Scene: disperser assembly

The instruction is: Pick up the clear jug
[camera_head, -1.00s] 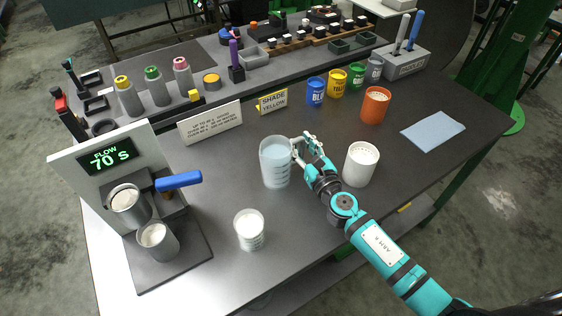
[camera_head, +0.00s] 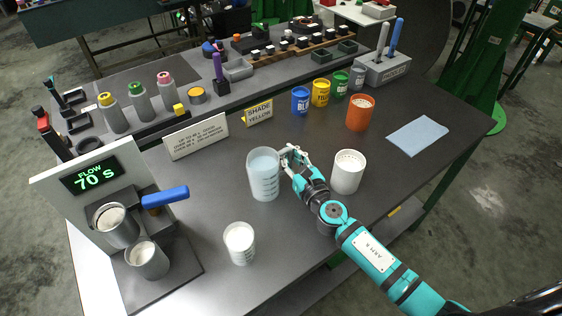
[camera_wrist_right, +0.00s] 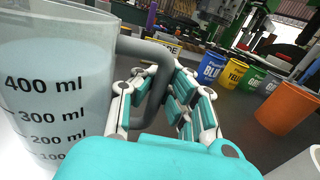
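The clear jug (camera_head: 264,176) stands upright on the dark table, holding pale blue liquid. In the right wrist view the jug (camera_wrist_right: 55,100) fills the left side, with its millilitre marks facing me. Its grey handle (camera_wrist_right: 148,50) passes between the fingers of my right gripper (camera_wrist_right: 160,95). The fingers lie on both sides of the handle, close against it, and look shut on it. In the head view my right gripper (camera_head: 290,158) is at the jug's right side. My left gripper is not in view.
A white cup (camera_head: 347,172) stands right of my right gripper. A small beaker (camera_head: 240,243) is in front of the jug. The dispenser (camera_head: 90,190) is at left. An orange cup (camera_head: 360,113) and several paint pots are behind. A blue cloth (camera_head: 418,136) lies at right.

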